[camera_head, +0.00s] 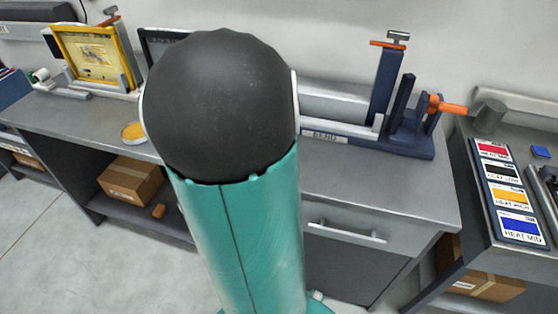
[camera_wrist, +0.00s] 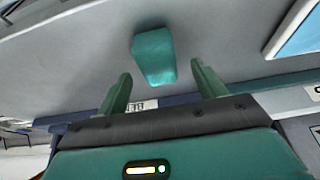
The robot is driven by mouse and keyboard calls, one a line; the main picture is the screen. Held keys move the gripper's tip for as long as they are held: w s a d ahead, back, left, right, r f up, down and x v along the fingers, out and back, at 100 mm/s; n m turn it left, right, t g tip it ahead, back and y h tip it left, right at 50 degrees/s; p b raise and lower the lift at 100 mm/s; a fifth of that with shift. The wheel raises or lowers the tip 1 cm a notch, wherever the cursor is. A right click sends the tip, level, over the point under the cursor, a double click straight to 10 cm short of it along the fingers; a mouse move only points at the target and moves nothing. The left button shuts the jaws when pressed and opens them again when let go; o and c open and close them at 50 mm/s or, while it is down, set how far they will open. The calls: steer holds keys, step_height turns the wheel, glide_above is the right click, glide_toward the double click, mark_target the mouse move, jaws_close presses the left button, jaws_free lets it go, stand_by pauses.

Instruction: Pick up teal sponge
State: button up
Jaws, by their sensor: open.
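The teal sponge (camera_wrist: 154,56) shows in the wrist view as a small block with a tapered shape, on a grey surface above and between my gripper's fingers. My gripper (camera_wrist: 160,82) is in the lower half of the wrist view. Its two green fingers stand apart with nothing between them, and the sponge lies beyond their tips. The gap in depth between fingertips and sponge is hard to judge. In the head view my own arm fills the middle, and neither the sponge nor my gripper can be seen there.
A dark blue fixture with an orange handle (camera_head: 447,106) stands on the grey workbench (camera_head: 425,190). A yellow frame (camera_head: 95,55) stands at the left end. Label cards (camera_head: 507,190) lie on the right bench. A cardboard box (camera_head: 130,181) sits on the lower shelf. Floor at lower left is clear.

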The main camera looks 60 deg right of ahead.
steer(key=shift+x, duration=1.55)
steer(key=shift+c, duration=0.4)
steer(key=shift+s, duration=0.1)
steer(key=c, duration=1)
steer(key=shift+r, duration=0.2)
